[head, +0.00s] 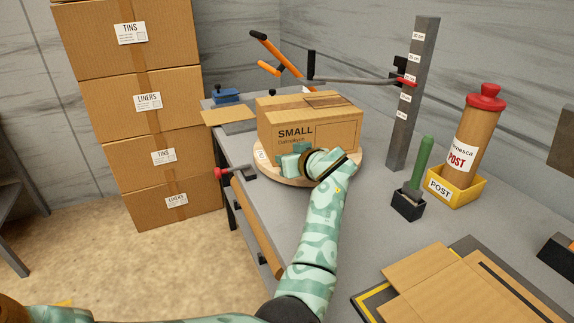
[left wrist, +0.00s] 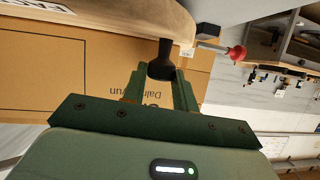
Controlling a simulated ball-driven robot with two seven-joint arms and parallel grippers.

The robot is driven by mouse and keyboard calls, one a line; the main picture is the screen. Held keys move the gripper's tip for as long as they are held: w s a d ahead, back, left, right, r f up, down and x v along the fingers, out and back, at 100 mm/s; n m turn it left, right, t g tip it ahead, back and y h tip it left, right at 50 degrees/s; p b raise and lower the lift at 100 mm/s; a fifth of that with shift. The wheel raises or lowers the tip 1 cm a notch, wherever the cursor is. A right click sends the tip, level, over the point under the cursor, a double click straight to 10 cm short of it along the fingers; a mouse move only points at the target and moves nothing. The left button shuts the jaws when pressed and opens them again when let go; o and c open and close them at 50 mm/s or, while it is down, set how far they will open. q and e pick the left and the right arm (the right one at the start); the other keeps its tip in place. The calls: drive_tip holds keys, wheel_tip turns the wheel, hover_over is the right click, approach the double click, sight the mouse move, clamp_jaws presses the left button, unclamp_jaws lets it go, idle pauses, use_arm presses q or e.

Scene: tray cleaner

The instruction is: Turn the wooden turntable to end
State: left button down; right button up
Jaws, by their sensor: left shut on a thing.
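The wooden turntable (head: 290,180) is a round disc on the grey bench, with a cardboard box marked SMALL (head: 340,128) on top. In the left wrist view its wooden edge (left wrist: 170,14) runs across the top, in front of the box (left wrist: 60,75). A black knob (left wrist: 162,62) stands out at the turntable's edge. My left gripper (head: 286,162) is at the near side of the turntable, shut on the knob, with its fingers (left wrist: 155,85) on either side of it. The gripper and forearm hide part of the near rim. My right gripper is not in view.
A green-handled tool in a black holder (head: 408,204) and a POST tube in a yellow tray (head: 452,188) stand right. Flat cardboard (head: 425,283) lies front right. Stacked cartons (head: 145,100) stand left.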

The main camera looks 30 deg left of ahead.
use_arm(q)
drive_tip(key=shift+w+d+f+n+g+y+b, duration=0.1)
drive_tip(key=shift+w+d+n+g+y+b, duration=0.15)
drive_tip(key=shift+d+n+g+b, duration=0.4)
drive_tip(key=shift+d, duration=0.2)
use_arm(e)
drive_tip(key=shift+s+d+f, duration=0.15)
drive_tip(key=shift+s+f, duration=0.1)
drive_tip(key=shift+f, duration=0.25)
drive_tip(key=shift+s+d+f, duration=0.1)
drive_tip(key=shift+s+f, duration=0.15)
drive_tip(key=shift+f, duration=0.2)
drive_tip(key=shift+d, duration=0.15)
use_arm(q)
drive_tip(key=c, duration=1.1)
unclamp_jaws()
drive_tip(key=shift+d, duration=0.1)
